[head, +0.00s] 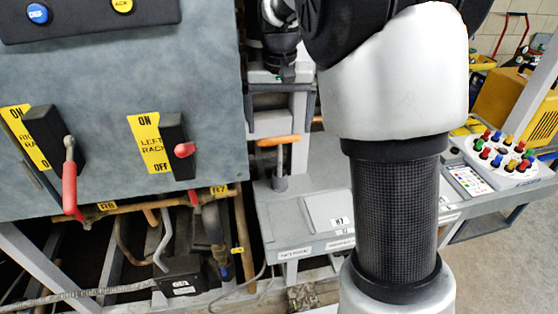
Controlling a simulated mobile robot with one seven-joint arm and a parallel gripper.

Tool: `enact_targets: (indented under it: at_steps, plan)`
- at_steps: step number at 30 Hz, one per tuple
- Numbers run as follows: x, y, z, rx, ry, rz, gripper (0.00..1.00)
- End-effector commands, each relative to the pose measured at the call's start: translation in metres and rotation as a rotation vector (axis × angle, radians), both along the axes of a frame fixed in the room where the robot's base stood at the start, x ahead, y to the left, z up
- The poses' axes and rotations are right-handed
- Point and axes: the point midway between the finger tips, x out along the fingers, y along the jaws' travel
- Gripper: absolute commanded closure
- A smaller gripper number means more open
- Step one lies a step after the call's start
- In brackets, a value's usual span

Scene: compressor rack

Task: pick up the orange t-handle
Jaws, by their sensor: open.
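The orange t-handle (278,140) stands upright on a grey stem on the grey ledge, right of the control panel. Its orange crossbar lies roughly level, and the stem goes down into a short grey collar. My gripper (286,74) shows small and dark behind my arm's large upper joint, above the t-handle in the picture. It is open and apart from the handle, with a visible gap between them. Its fingers are hard to make out, and my arm hides part of the space to its right.
The panel at left has a red-handled lever (70,180) and a red-knobbed switch (184,150). Copper pipes (130,204) run below. A flat plate (328,211) lies on the ledge. A white button box (505,160) and a yellow machine (505,100) stand at right.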

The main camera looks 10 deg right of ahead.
Motion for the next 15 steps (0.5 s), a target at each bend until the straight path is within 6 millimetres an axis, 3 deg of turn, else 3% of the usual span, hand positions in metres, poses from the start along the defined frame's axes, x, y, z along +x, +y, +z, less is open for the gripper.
enact_targets:
  at_steps: [3, 10, 15]
  plan:
    - [0.002, 0.0, -0.016, 0.0, 0.001, 0.001, 0.05]
    - [0.003, -0.002, -0.032, 0.0, 0.002, 0.0, 0.05]
    - [0.006, -0.005, -0.058, -0.001, 0.002, 0.0, 0.05]
